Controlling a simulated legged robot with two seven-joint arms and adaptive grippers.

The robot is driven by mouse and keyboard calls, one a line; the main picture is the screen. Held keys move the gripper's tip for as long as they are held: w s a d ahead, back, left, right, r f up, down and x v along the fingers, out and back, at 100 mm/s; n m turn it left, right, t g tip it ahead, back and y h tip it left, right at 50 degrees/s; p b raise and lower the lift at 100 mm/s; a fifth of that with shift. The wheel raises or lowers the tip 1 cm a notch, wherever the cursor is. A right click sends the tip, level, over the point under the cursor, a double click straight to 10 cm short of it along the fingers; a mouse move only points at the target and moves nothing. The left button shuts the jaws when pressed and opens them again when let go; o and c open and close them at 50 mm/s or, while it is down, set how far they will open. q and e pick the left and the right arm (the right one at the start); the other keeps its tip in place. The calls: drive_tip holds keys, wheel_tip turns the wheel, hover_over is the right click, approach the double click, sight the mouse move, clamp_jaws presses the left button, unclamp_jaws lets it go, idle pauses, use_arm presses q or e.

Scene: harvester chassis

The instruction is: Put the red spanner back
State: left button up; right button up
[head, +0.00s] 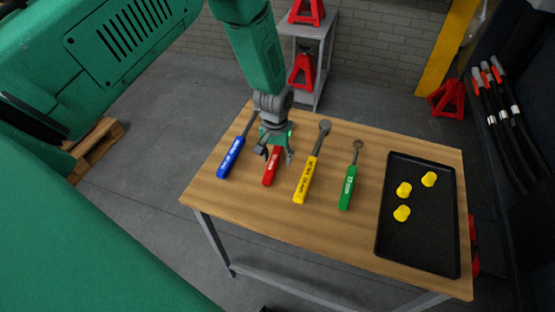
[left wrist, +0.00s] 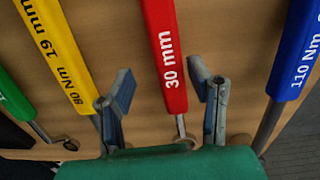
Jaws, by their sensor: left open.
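The red spanner (head: 271,167) lies on the wooden table between the blue and yellow spanners. In the left wrist view its red handle (left wrist: 163,50), marked 30 mm, runs down between my fingers, with its metal end partly hidden by my gripper. My left gripper (head: 274,157) is open above the red spanner, with one finger on each side of it. The left gripper also shows in the left wrist view (left wrist: 168,95), and its fingers stand apart from the handle. My right gripper is not in view.
A blue spanner (head: 231,157), a yellow spanner (head: 306,180) and a green spanner (head: 348,187) lie on the table (head: 250,205) in a row. A black tray (head: 418,250) with several yellow caps (head: 402,213) is at the right. A grey shelf (head: 312,32) with red jack stands is behind.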

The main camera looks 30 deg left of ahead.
use_arm(q)
wheel_tip(320, 180, up, 10)
drive_tip(key=shift+a, duration=0.4)
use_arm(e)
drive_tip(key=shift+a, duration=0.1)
use_arm(q)
drive_tip(key=shift+a, duration=0.15)
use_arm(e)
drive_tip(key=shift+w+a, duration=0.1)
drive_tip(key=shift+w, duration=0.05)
